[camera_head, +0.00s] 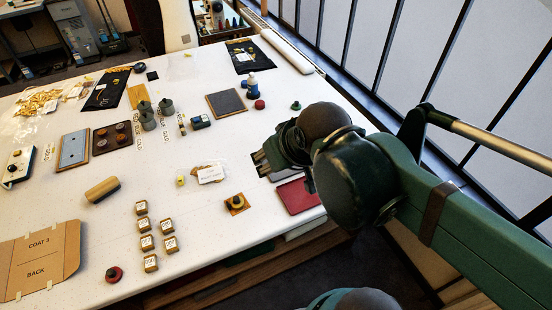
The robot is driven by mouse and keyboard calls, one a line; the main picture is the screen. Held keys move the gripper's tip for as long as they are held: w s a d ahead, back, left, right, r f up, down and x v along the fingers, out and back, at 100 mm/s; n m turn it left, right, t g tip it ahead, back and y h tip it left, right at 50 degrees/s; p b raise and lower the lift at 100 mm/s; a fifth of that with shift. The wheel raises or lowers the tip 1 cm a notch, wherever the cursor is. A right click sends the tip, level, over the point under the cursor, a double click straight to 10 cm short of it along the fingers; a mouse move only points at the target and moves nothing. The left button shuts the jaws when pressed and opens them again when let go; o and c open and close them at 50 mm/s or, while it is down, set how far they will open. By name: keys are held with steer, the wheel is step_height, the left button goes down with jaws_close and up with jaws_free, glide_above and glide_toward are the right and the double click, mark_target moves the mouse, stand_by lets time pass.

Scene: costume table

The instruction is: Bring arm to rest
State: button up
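My arm (440,200) reaches in from the right edge, green with dark joints. My gripper (260,164) points left, over the right part of the white table (215,235). Its fingers are small and partly hidden by the dark wrist, so their opening cannot be made out. No object is visible in it. A red flat pad (298,197) lies below the wrist, partly covered by it.
Near the gripper lie a clear packet (210,174), a dark knob on an orange square (236,203) and a dark grey mat (226,103). Several small labelled boxes (147,243) and a cardboard piece (40,260) are at front left. Windows run along the right.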

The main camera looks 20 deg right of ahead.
steer(key=shift+s+d+r, duration=0.1)
steer(key=shift+s, duration=0.05)
stand_by(0.4)
step_height(320, 180, down, 9)
steer(key=b, duration=0.9)
stand_by(0.9)
